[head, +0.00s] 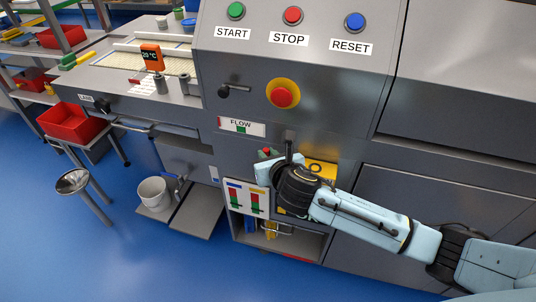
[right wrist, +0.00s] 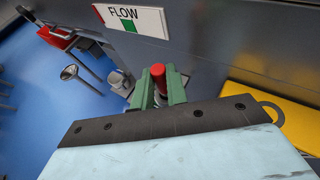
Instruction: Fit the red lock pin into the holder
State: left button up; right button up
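The red lock pin (right wrist: 158,74) shows as a red, rounded end between the two green fingers of my right gripper (right wrist: 160,88). The fingers sit against its sides, and its lower part is hidden. In the head view my right gripper (head: 266,155) is at the machine front, just below the FLOW label, with a small red spot at its fingers. The holder cannot be made out in either view; the gripper and wrist cover part of the machine front there. My left gripper is not in view.
The grey machine front (head: 330,90) rises close behind my right gripper. A yellow part (head: 322,170) is right of the gripper. A panel with coloured bars (head: 245,199) and an open shelf lie below. A white bucket (head: 154,194) and a stool (head: 72,182) stand left.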

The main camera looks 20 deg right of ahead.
jog(key=o, duration=0.4)
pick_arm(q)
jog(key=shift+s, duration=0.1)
pick_arm(e)
jog(key=shift+o, duration=0.2)
jog(key=shift+r, duration=0.15)
jog(key=shift+s+r, duration=0.15)
jog(key=shift+s, duration=0.2)
pick_arm(q)
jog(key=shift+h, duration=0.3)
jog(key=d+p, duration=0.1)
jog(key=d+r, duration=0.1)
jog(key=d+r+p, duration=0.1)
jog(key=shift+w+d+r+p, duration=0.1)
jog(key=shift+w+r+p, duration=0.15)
jog(key=shift+p, duration=0.05)
pick_arm(e)
jog(key=v, duration=1.1)
jog(key=shift+s, duration=0.1)
